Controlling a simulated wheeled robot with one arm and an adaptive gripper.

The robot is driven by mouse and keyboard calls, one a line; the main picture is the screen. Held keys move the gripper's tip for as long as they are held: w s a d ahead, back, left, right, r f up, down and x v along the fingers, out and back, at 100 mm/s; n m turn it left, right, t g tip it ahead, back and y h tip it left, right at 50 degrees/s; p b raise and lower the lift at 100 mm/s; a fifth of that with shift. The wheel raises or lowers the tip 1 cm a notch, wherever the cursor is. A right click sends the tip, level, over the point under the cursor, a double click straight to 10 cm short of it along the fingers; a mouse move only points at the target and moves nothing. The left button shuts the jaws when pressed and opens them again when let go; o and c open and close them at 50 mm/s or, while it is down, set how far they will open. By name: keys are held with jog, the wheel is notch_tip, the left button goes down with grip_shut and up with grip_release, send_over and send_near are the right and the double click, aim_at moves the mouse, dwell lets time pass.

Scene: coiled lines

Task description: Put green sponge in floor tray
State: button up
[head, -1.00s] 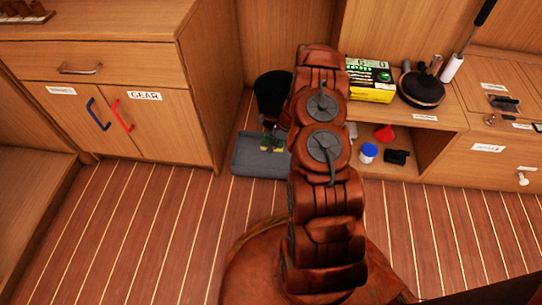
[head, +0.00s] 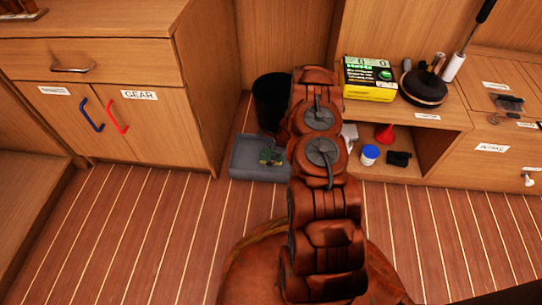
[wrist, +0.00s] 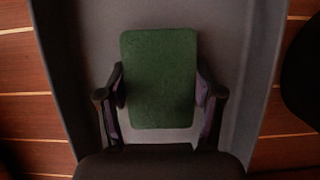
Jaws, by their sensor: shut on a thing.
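The green sponge (wrist: 158,80) is an upright-looking rectangle in the wrist view, between the two fingers of my gripper (wrist: 160,92). The gripper is shut on its left and right sides. The grey floor tray (wrist: 85,45) lies behind and around the sponge in that view. In the head view, the tray (head: 247,173) is on the floor left of my arm, and the sponge (head: 267,156) shows small within its outline. My arm hides the tray's right part. Whether the sponge touches the tray floor I cannot tell.
A black bin (head: 270,100) stands just behind the tray. A wooden cabinet (head: 205,110) is close to its left. An open shelf at right holds a blue-lidded jar (head: 369,155), a red funnel (head: 384,133) and a dark item (head: 399,158). The front floor is clear.

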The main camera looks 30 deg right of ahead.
jog(key=o, duration=1.1)
jog(key=shift+f, duration=0.1)
jog(key=p+v, duration=0.5)
jog(key=v, duration=0.7)
jog(key=w+a+r+n+g+y, duration=0.15)
jog(key=a+r+n, duration=0.55)
jog(key=a+r, duration=0.85)
jog(key=s+a+r+n+g, duration=0.1)
jog(key=s+a+r+n, duration=0.25)
jog(key=r, duration=0.25)
jog(key=s+a+r+n+g, duration=0.1)
jog(key=s+a+r+n, duration=0.25)
jog(key=r, duration=0.25)
jog(key=s+a+r+n+g+h, duration=0.2)
jog(key=s+a+r+n, duration=0.4)
jog(key=s+r, duration=0.5)
jog(key=s+r+n+h, duration=0.2)
jog(key=s+n, duration=0.4)
jog(key=s, duration=1.2)
jog(key=shift+s+d+r+g+h, duration=0.25)
jog(key=shift+s+d+g+h, duration=0.1)
jog(key=shift+s+g+h, duration=0.1)
